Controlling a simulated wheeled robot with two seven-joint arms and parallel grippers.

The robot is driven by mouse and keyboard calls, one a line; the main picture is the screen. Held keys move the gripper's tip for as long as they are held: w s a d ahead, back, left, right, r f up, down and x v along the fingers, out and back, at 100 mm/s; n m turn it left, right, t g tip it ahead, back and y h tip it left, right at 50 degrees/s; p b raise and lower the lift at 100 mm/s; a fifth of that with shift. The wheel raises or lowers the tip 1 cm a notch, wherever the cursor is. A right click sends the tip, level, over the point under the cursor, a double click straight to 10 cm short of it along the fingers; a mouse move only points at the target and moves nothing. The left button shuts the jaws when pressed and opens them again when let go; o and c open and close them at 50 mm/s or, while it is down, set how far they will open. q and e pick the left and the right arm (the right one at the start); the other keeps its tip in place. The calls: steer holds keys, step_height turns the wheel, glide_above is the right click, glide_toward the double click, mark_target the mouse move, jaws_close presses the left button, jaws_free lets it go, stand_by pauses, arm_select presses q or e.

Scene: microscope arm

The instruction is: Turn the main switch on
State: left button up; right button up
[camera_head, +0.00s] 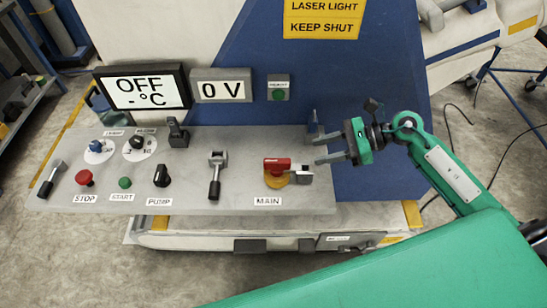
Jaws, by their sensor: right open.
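The main switch (277,164) is a red handle on a yellow disc, above the label MAIN (267,201) at the right part of the grey control panel (225,195). Its red handle lies roughly level, left to right. A small grey and white block (302,174) sits at its right side. My right gripper (317,150) is open and empty, to the right of and slightly above the switch, apart from it. Its fingers point left over the panel's right edge. My left gripper is not in view.
A black lever (215,180), the PUMP knob (161,176), a green START button (124,183) and a red STOP button (84,178) lie left of the switch. Displays behind read OFF (142,88) and 0 V (221,86). A blue and white machine wall stands behind.

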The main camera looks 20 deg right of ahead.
mark_target(279, 160)
steer(key=p+x, duration=0.4)
steer(key=x, duration=0.8)
steer(key=shift+r, duration=0.2)
steer(key=shift+w+a+f+p, duration=0.1)
steer(key=shift+a+f+p, duration=0.15)
steer(key=shift+a+p, duration=0.05)
jaws_close()
